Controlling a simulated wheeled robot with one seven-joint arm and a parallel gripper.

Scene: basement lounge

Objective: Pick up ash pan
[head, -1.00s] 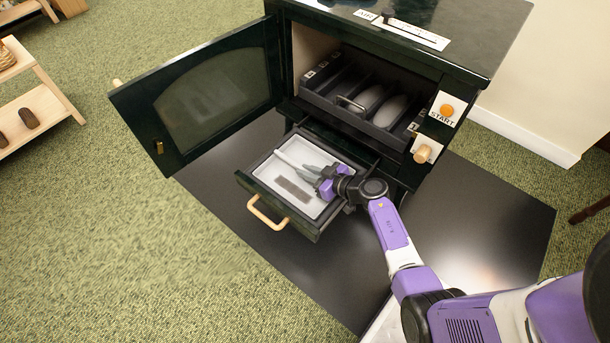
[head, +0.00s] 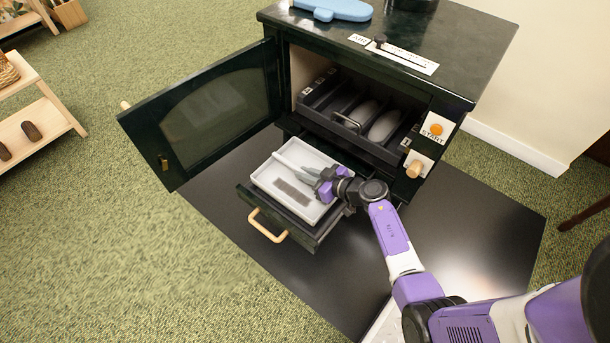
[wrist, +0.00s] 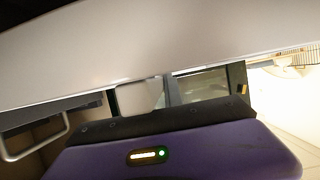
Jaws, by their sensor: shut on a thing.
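The ash pan (head: 262,179) is a shallow pale grey tray with a dark grey patch on its floor and a light bar across it. It sits slightly raised above the open lower drawer (head: 302,234) of the dark green stove. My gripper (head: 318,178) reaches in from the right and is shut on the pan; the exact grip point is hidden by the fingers. In the wrist view a broad pale surface, apparently the pan (wrist: 170,45), crosses the top, close to the camera.
The stove door (head: 205,115) stands open to the left. Above the drawer is a dark slotted tray (head: 350,112) with a metal handle. A start button (head: 436,130) and a wooden knob (head: 414,169) are at the right. A blue object (head: 335,9) lies on top. The floor in front is clear.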

